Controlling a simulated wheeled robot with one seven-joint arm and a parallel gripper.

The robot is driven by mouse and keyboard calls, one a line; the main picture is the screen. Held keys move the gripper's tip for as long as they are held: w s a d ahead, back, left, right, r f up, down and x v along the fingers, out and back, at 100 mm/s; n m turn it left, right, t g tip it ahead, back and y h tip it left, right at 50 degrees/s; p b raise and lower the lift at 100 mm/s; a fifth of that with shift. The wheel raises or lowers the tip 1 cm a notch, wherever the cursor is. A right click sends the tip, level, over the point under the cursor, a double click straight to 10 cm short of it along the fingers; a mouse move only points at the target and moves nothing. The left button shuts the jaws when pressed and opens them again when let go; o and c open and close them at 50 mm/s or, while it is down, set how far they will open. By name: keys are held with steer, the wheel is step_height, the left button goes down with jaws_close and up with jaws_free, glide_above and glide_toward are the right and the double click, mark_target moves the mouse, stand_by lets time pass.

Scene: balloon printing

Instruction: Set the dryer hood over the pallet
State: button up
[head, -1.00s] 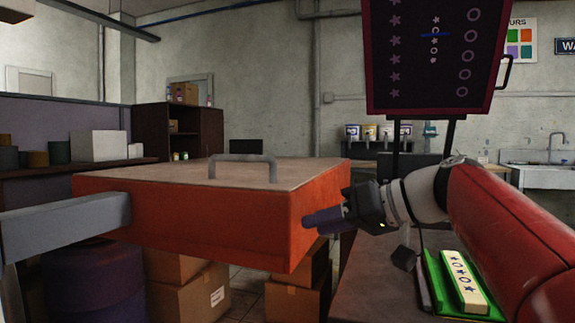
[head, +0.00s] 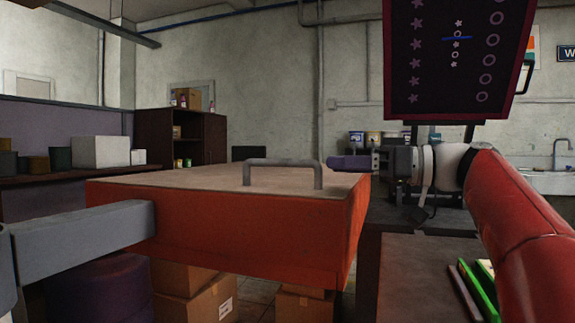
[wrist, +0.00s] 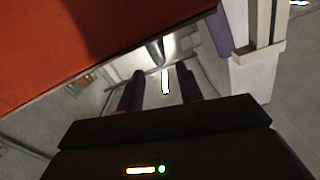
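The dryer hood (head: 220,230) is a big orange-red box with a pale top and a grey bar handle (head: 283,162). It hangs at the centre left of the head view on a grey arm (head: 85,232). Its orange side fills the upper left of the wrist view (wrist: 70,50). My gripper (head: 348,163) is level with the hood's top, by its right end and to the right of the handle. Its two purple fingers stand apart in the wrist view (wrist: 158,88), with nothing visibly held between them. I cannot make out the pallet for sure.
A dark red-framed panel with stars and circles (head: 455,60) stands above the gripper. A worktop (head: 415,275) lies at lower right, with a green tray (head: 478,292) at its edge. Cardboard boxes (head: 195,295) and a dark purple drum (head: 100,290) sit beneath the hood.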

mark_target(314, 164)
steer(key=p+x, duration=0.1)
steer(key=x, duration=0.6)
steer(key=shift+a, duration=0.15)
jaws_close()
